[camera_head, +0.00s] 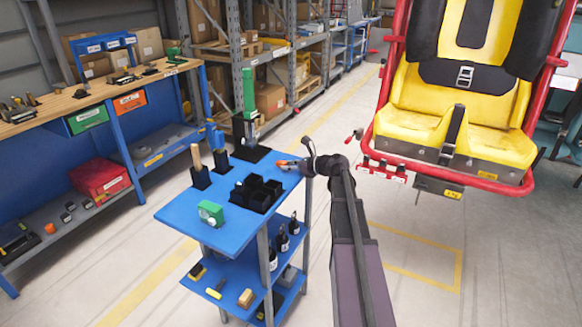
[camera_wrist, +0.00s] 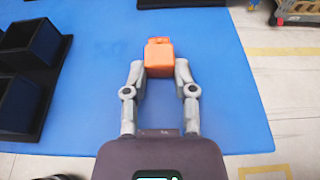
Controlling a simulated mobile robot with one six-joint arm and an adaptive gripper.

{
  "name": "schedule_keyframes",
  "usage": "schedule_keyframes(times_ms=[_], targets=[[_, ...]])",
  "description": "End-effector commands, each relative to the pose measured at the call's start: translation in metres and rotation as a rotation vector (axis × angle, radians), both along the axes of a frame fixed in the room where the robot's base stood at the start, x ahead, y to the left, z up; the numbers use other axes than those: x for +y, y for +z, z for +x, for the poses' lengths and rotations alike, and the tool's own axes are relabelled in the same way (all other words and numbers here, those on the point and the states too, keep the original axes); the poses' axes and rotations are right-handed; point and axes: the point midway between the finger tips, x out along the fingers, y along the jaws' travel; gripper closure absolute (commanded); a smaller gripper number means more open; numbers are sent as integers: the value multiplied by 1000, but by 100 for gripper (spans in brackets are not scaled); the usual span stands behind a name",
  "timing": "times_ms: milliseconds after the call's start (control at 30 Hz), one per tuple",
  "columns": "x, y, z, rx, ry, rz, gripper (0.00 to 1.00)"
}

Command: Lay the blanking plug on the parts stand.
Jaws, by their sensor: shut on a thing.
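The orange blanking plug (camera_wrist: 159,62) is held between the two grey fingers of my gripper (camera_wrist: 160,78) in the wrist view. In the head view the plug (camera_head: 283,162) is a small orange spot at the tip of my gripper (camera_head: 291,163), over the right rear part of a blue-topped stand (camera_head: 183,214), which I take as the parts stand. Its blue top (camera_wrist: 196,128) lies beneath the plug in the wrist view. I cannot tell whether the plug touches the top.
A black compartment tray (camera_head: 256,194), a green block (camera_head: 210,213) and upright tools in black holders occupy the stand's top. Clear blue surface lies around the plug. A yellow seat in a red frame (camera_head: 530,150) stands right; a workbench (camera_head: 62,101) stands left.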

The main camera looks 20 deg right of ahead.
Motion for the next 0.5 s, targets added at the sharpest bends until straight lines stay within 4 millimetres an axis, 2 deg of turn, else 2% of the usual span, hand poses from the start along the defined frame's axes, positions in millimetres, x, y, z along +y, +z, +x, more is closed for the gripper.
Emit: schedule_keyframes(times_ms=[267,300,367,400,500], targets=[[0,-5,0,0,0,0,100],[0,-3,0,0,0,0,53],[0,-3,0,0,0,0,35],[0,-3,0,0,0,0,30],[0,-3,0,0,0,0,30]])
